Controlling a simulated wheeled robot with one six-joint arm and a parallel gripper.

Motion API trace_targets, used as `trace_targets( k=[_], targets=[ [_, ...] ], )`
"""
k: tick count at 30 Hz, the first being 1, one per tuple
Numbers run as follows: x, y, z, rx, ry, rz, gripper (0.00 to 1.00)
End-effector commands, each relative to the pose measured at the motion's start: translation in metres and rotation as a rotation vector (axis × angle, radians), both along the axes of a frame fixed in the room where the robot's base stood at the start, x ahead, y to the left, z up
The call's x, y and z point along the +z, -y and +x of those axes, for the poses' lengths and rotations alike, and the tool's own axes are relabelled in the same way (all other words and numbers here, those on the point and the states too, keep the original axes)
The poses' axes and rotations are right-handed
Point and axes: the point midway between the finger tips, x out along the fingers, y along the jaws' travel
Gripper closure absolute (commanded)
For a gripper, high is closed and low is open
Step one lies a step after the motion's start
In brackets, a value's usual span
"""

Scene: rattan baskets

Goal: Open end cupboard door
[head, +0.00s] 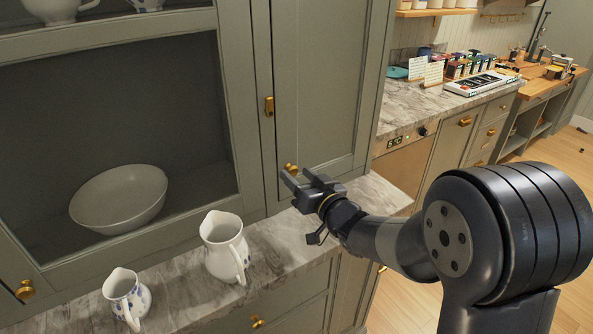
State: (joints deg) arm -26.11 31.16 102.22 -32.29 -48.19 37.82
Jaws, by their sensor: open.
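The end cupboard door (325,75) is a tall grey-green panel at the right end of the upper cabinet, and it looks closed. A brass latch (269,106) sits on its left edge. A brass knob (291,169) is low on the door, partly hidden by my gripper. My gripper (298,178) is open, with its fingertips at or very near the knob. I cannot tell whether the knob lies between the fingers.
A large white jug (224,247) and a smaller blue-patterned jug (127,297) stand on the marble counter (185,287) left of my gripper. A bowl (118,198) sits in the open cabinet. Another marble counter (404,112) is behind right.

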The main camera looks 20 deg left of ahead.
Motion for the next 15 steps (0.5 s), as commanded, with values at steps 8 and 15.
trace_targets(
  k=[8,15],
  targets=[
    [0.0005,-0.0131,0.0115,-0.001,0.0,0.001,0.5],
    [0.0,-0.0131,0.0116,-0.001,0.0,0.001,0.52]
  ],
)
